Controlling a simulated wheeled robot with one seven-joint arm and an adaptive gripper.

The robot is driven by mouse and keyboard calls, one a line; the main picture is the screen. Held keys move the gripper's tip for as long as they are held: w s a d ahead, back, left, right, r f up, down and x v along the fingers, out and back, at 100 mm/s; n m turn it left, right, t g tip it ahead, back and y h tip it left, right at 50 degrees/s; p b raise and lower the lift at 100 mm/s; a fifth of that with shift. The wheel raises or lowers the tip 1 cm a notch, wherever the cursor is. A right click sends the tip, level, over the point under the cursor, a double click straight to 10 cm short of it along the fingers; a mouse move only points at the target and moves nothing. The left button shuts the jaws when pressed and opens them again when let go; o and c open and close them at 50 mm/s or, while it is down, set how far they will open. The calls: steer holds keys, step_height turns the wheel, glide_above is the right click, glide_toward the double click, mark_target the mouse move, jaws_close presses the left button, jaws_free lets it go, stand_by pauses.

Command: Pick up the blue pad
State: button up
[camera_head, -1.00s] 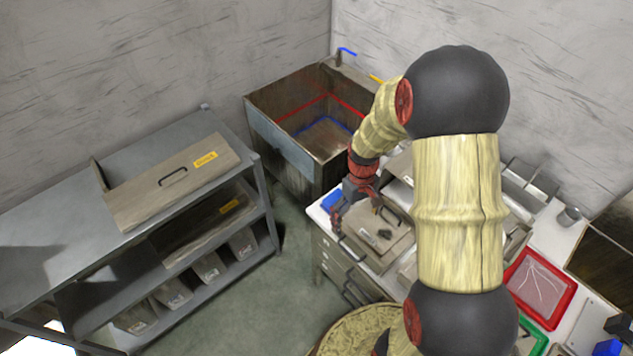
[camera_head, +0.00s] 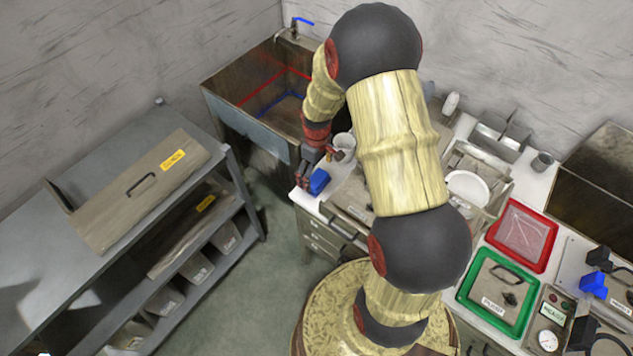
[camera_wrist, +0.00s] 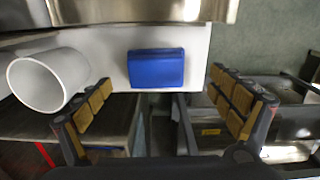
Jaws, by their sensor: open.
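The blue pad (camera_head: 319,181) lies on the white counter's near left corner in the head view. In the wrist view the blue pad (camera_wrist: 156,68) is a rounded block lying flat on the white surface, fully visible. My gripper (camera_head: 317,167) is just above and behind the pad in the head view. In the wrist view my gripper (camera_wrist: 161,79) is open, with one padded finger to each side of the pad's position and nothing between them. The fingers do not appear to touch the pad; the height gap is hard to judge.
A white cup (camera_wrist: 48,80) stands close to the pad, near the left finger; it also shows in the head view (camera_head: 345,144). A sink basin (camera_head: 262,95) is behind. Red (camera_head: 522,236) and green (camera_head: 498,292) trays lie right. A grey shelf (camera_head: 50,220) stands left.

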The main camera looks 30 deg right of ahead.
mark_target(317, 179)
steer(key=f, duration=0.3)
steer(key=f+b, duration=0.1)
steer(key=f, duration=0.1)
steer(key=shift+w+d+f, duration=0.1)
steer(key=shift+w+d, duration=0.1)
steer(key=shift+w, duration=0.15)
steer(key=shift+s, duration=0.1)
steer(key=c, duration=1.5)
steer(key=shift+o, duration=0.2)
